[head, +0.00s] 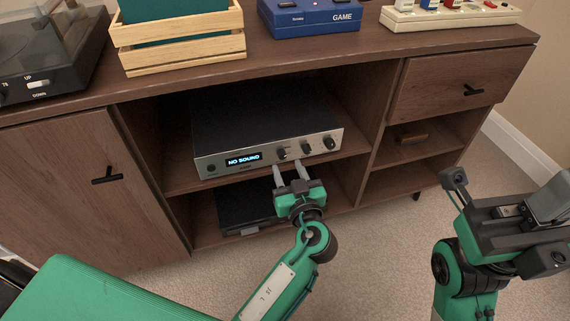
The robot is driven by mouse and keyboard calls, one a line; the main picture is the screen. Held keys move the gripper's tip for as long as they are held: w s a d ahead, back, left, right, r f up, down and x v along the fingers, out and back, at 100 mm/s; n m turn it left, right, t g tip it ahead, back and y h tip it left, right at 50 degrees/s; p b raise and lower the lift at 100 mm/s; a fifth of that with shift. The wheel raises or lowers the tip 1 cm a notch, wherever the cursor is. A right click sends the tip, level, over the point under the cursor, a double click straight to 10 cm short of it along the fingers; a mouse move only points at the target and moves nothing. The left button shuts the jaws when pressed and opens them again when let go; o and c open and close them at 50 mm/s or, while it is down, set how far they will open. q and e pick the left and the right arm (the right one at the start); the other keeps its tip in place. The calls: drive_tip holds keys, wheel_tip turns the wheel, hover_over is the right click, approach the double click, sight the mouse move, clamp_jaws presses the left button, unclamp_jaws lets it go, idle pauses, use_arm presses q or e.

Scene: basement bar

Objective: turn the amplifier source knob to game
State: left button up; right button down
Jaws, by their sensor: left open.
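The amplifier (265,120) is a silver-fronted black box on the cabinet's upper middle shelf. Its display (243,159) reads "NO SOUND". Three dark knobs sit right of the display: a left knob (282,153), a middle knob (306,148) and a right knob (329,143). Their labels are too small to read. My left gripper (288,169) is open and empty, its two grey fingers pointing at the amplifier front just below the left and middle knobs. It appears apart from the knobs. My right gripper (505,220) is at the right, away from the cabinet; its fingers are unclear.
A blue console marked "GAME" (310,18), a wooden crate (180,55), a turntable (45,50) and a cream device (450,15) stand on the cabinet top (370,50). A black box (245,208) lies on the lower shelf. Carpet (390,240) is clear in front.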

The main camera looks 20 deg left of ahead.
sight(283, 157)
use_arm(q)
drive_tip(key=shift+x, duration=1.7)
clamp_jaws()
